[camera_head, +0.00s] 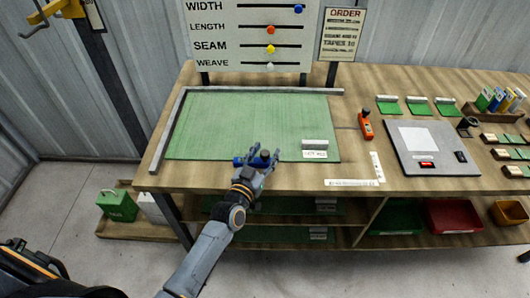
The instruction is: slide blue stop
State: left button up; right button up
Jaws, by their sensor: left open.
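The blue stop (298,8) is a small round knob at the right end of the WIDTH slot on the white slider board (225,36), at the top of the view. Below it are an orange stop (271,30) on LENGTH, a yellow stop (270,49) on SEAM and a pale stop (269,67) on WEAVE. My left gripper (257,160) is open over the front edge of the green mat (240,115), well below and apart from the board. A small blue patch shows at its left finger; I cannot tell whether it is a separate thing. My right gripper is out of view.
An ORDER sign (341,33) stands right of the board. The wooden bench (350,155) holds an orange tool (365,124), a grey panel (430,147) and several small green trays at the right. The mat between my left gripper and the board is mostly clear.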

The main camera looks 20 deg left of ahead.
pick_arm(q)
grip_shut()
jog(key=s+p, duration=0.1)
jog(key=s, duration=0.1)
jog(key=s+d+p, duration=0.1)
jog(key=s, duration=0.1)
jog(key=s+p, duration=0.1)
jog(key=s, duration=0.1)
jog(key=shift+d+r, duration=0.1)
jog(key=shift+d, duration=0.3)
jog(key=shift+s+d, duration=0.15)
jog(key=shift+s, duration=0.3)
jog(key=shift+f, duration=0.2)
jog(key=shift+c, duration=0.6)
grip_release()
jog(key=shift+o, duration=0.6)
jog(key=shift+s+r, duration=0.1)
jog(key=shift+s, duration=0.1)
